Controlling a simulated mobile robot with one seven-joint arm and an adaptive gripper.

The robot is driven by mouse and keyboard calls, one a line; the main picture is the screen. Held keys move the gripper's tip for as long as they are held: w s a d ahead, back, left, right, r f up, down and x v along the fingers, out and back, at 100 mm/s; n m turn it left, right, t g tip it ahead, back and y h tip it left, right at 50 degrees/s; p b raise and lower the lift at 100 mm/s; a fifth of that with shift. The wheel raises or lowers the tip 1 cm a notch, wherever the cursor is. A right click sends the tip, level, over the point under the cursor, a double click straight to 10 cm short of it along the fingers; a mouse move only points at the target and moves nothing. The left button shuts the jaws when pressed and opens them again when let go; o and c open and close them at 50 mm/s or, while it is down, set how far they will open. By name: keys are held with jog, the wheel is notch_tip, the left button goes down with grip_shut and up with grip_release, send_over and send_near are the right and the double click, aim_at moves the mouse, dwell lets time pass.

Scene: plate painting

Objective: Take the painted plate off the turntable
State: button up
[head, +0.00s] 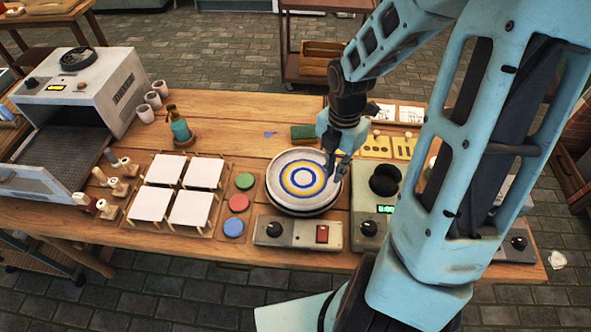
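The painted plate (302,178) is pale with concentric blue and yellow rings. It lies on the round turntable (296,212), whose edge shows just below the plate's front rim. A grey control box (272,231) with a knob and a red switch is in front of it. My gripper (335,172) points down at the right rim of the plate, its fingers overlapping the rim in the picture. The gap between the fingers is too small to make out, and I cannot tell whether they touch the plate.
Left of the plate are paint pots in green, red and blue (238,203) and several white tiles (188,172). A kiln-like oven (85,92) with an open door stands far left. A device with a green display (374,208) stands close on the right. A green sponge (304,132) lies behind.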

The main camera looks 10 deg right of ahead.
jog(key=b, duration=0.2)
send_over(330, 198)
notch_tip(330, 198, down, 5)
jog(key=shift+w+r, duration=0.15)
jog(key=shift+f+b, duration=0.35)
jog(key=shift+f, duration=2.65)
jog(key=shift+c, duration=0.2)
grip_shut()
jog(key=shift+r, duration=0.1)
